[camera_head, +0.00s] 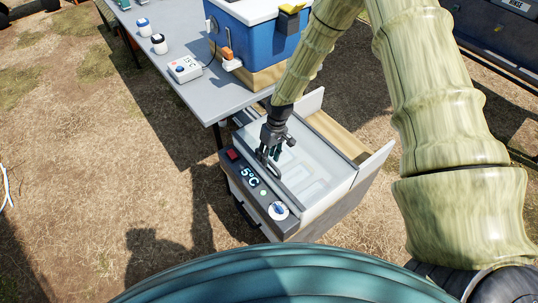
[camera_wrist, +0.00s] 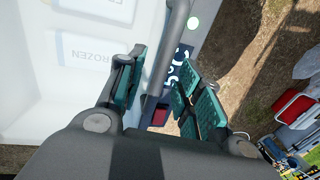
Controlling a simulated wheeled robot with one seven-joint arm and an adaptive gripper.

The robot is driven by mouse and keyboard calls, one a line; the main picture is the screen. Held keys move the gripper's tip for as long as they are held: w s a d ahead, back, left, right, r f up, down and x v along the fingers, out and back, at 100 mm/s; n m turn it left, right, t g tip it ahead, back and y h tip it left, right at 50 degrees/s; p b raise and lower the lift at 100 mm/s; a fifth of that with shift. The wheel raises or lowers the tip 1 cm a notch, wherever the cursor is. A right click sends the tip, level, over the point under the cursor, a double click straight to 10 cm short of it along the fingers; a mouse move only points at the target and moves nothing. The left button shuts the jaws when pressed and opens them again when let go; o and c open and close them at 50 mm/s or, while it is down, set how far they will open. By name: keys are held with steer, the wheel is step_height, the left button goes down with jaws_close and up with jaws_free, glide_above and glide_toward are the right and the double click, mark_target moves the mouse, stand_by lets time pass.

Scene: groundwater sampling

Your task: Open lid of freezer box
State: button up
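The freezer box (camera_head: 238,183) is a grey chest with a dark front panel showing "-5°C", a red switch and a white-and-blue knob. Its pale, see-through lid (camera_head: 322,158) looks shut, with block shapes under it. A grey bar handle (camera_head: 287,184) runs along the lid near the panel. My gripper (camera_head: 268,158) points down at the handle's far end. In the wrist view, the handle (camera_wrist: 170,45) runs between my gripper's teal-padded fingers (camera_wrist: 160,95). The fingers are apart, with a gap visible on the right side; contact on the left is unclear.
A grey table (camera_head: 205,92) stands behind the box, holding a blue cooler (camera_head: 255,42), a small white meter (camera_head: 185,68) and small jars (camera_head: 159,44). Dry ground is open on the left. In the wrist view, a "FROZEN" pack (camera_wrist: 88,52) shows through the lid.

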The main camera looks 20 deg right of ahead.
steer(key=shift+f, duration=0.15)
jaws_close()
steer(key=b, duration=0.4)
glide_above(315, 136)
steer(key=shift+w+d, duration=0.1)
steer(key=shift+d, duration=0.05)
jaws_free()
